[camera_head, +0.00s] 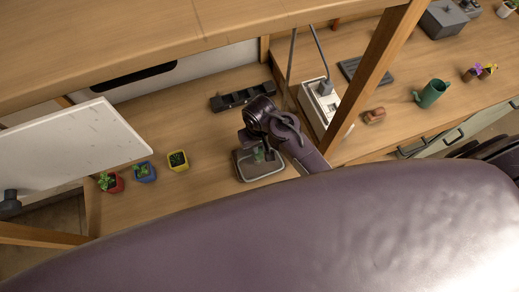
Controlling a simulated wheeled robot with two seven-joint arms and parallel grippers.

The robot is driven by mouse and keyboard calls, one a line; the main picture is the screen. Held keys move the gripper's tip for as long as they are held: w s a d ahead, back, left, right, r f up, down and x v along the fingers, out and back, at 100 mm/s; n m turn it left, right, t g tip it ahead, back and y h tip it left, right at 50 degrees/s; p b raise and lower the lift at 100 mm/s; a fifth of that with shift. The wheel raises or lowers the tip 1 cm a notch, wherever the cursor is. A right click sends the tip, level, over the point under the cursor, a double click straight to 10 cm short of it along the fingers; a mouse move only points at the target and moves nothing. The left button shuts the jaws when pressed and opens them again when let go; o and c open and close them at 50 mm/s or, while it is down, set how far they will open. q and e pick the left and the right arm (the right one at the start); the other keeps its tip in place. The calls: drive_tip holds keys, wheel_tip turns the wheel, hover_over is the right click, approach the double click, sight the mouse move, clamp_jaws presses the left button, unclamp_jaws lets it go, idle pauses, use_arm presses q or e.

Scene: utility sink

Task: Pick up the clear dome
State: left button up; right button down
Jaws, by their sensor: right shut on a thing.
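The clear dome (247,171) is a see-through cover with rounded corners, on the wooden counter near the middle of the view. A small green plant shows through it. My right gripper (258,148) reaches over it from the right and is shut on its upper part. The fingertips are small and partly hidden by the gripper's own body. I cannot tell whether the dome is lifted off its base. My left gripper does not show clearly anywhere.
Red (110,182), blue (144,172) and yellow (178,161) plant pots stand to the left. A shelf (170,40) overhangs the counter.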

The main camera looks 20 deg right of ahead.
wheel_tip(320, 180, up, 7)
drive_tip(key=shift+r, duration=0.1)
drive_tip(key=s, duration=1.7)
drive_tip(key=w+t, duration=0.3)
drive_tip(key=w, duration=1.3)
drive_tip(key=shift+f, duration=3.65)
drive_tip(key=shift+f+b, duration=0.35)
drive_tip(key=shift+f, duration=0.2)
drive_tip(key=c, duration=1.3)
unclamp_jaws()
drive_tip(key=shift+c, duration=0.2)
